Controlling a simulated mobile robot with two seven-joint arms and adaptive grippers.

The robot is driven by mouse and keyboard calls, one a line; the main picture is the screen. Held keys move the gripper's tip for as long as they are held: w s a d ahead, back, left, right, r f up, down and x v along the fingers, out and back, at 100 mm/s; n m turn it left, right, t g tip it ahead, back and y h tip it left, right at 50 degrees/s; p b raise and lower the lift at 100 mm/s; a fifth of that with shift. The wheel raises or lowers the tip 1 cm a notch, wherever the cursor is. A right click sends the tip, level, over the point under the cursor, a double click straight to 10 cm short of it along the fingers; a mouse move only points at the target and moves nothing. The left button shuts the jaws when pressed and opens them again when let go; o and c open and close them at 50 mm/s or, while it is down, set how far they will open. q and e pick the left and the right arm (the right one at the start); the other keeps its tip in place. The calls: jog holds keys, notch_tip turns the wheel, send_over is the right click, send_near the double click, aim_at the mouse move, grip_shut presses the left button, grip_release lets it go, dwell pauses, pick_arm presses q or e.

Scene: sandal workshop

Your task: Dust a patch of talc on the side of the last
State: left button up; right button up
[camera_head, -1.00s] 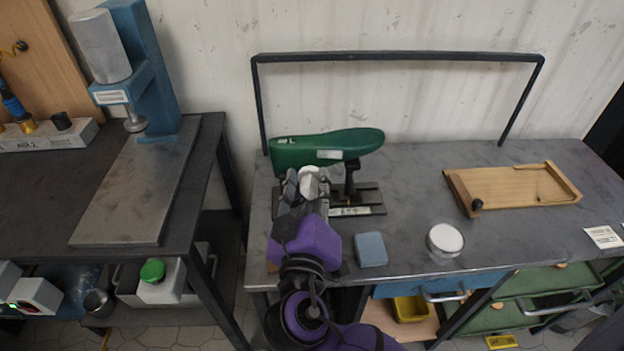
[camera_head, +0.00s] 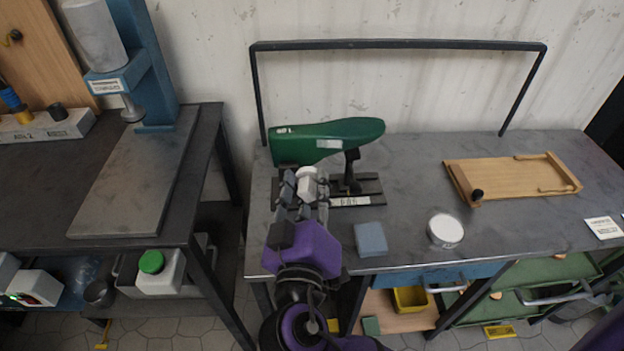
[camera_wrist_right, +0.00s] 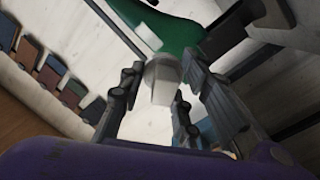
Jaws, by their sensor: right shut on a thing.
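The green last (camera_head: 345,135) is mounted sideways on a black stand (camera_head: 350,185) on the right-hand bench. A pale rectangle (camera_head: 328,144) and small white marking show on its near side. A round tub with a white top (camera_head: 445,229) stands to the right. My left gripper is not in view.
A blue-grey block (camera_head: 371,239) lies on the bench between stand and tub. A dark bar frame (camera_head: 395,45) rises behind. A blue press (camera_head: 145,60) stands on the left table.

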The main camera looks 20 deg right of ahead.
aim_at(311, 169)
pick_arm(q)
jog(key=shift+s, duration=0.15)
pick_arm(e)
jog(key=x, duration=0.4)
jog(key=shift+w+d+r+p, duration=0.1)
jog(key=shift+w+d+p, duration=0.05)
jog(key=shift+w+p, duration=0.2)
jog(key=shift+x, duration=1.1)
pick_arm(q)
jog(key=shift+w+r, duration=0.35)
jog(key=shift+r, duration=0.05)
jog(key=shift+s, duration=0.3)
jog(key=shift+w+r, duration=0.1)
pick_arm(e)
jog(key=shift+w+d, duration=0.15)
jog(key=shift+w, duration=0.15)
jog(key=shift+w, duration=0.1)
